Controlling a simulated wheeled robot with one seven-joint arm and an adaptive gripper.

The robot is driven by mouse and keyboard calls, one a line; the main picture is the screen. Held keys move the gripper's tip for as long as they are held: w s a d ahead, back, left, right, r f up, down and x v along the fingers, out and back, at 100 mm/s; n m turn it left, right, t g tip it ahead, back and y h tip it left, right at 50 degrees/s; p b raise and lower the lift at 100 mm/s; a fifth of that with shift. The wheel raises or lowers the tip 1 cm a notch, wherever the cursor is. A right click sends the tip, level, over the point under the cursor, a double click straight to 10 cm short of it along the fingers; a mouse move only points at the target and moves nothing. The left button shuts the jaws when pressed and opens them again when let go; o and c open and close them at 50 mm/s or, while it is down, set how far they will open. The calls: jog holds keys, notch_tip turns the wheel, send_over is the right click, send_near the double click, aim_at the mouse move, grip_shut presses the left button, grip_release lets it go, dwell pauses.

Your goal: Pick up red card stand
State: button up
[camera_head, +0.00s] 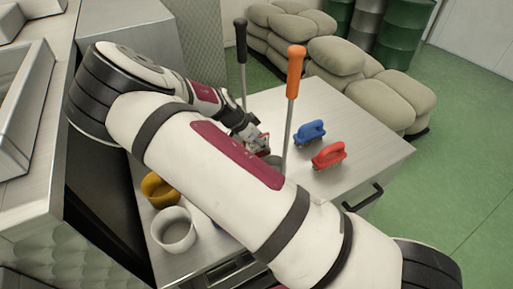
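My gripper (256,140) is low over the metal worktop, near the middle of the view, and partly hidden behind my arm. A small red piece (263,152) shows right at its fingertips; it may be the red card stand, but most of it is hidden. I cannot tell whether the fingers are open or shut on it. A red handled object (329,155) stands on the worktop to the right, apart from my gripper.
On the worktop (372,146) stand a blue handled object (309,132), a tall orange-handled tool (295,72), a black-handled tool (241,45), a white cup (173,231) and a yellow cup (158,190). Sacks (385,98) lie behind. The worktop's right end is clear.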

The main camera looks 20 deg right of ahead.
grip_shut()
jog(key=shift+r, duration=0.2)
